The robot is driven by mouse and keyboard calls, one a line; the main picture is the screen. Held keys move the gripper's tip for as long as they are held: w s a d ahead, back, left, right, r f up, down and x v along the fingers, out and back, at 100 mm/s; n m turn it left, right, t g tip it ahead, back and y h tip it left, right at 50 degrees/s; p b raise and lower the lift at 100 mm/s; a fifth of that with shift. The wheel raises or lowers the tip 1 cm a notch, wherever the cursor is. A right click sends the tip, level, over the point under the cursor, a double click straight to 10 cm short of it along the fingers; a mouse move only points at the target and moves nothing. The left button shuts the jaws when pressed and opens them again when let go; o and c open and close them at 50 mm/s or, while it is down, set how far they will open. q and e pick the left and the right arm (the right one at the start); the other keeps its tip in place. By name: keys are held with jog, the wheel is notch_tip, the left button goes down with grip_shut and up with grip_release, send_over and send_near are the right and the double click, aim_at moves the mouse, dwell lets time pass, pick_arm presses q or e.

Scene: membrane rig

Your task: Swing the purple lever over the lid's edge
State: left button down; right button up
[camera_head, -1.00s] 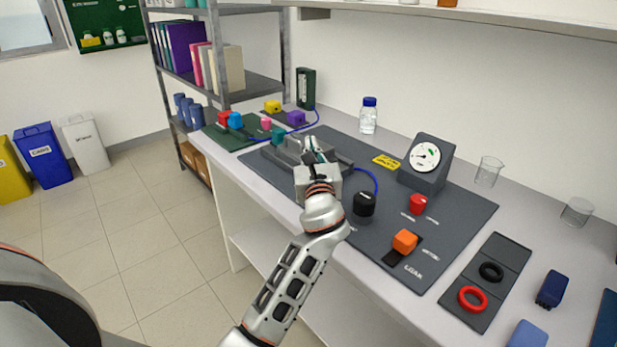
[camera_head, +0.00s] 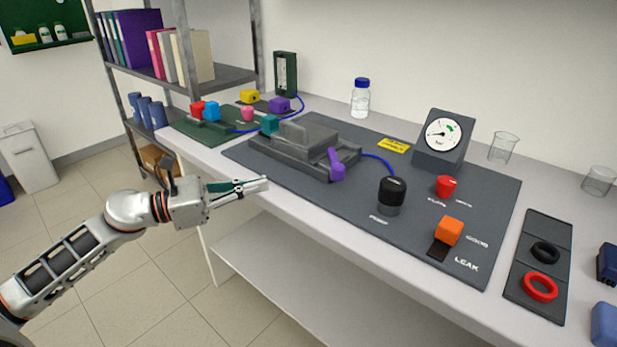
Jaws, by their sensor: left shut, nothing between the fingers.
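The purple lever (camera_head: 336,165) stands at the front right side of the grey membrane rig, close against the lid's right end. The grey lid (camera_head: 305,136) sits on top of the dark grey rig base (camera_head: 276,152). My left gripper (camera_head: 262,183) is shut and empty, in front of the bench's front edge, left of and nearer than the lever, and apart from it. From this angle I cannot tell whether the lever overlaps the lid's edge. My right gripper is not in view.
A black knob (camera_head: 391,192), a red knob (camera_head: 446,186), an orange block (camera_head: 449,231) and a gauge (camera_head: 442,132) stand right of the rig on the dark mat (camera_head: 340,211). A blue tube (camera_head: 384,163) runs from the rig. Coloured valves stand at the left. The mat before the lever is clear.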

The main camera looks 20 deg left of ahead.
pick_arm(q)
jog(key=p, duration=0.2)
send_near(334, 162)
jog(key=shift+g, duration=0.3)
jog(key=d, duration=0.1)
jog(key=w+d, duration=0.1)
jog(key=d, duration=0.1)
jog(key=w+d+f, duration=0.1)
jog(key=shift+d, duration=0.25)
jog(key=shift+w+d+f, duration=0.15)
jog(key=shift+w+d, duration=0.1)
jog(key=shift+d, duration=0.05)
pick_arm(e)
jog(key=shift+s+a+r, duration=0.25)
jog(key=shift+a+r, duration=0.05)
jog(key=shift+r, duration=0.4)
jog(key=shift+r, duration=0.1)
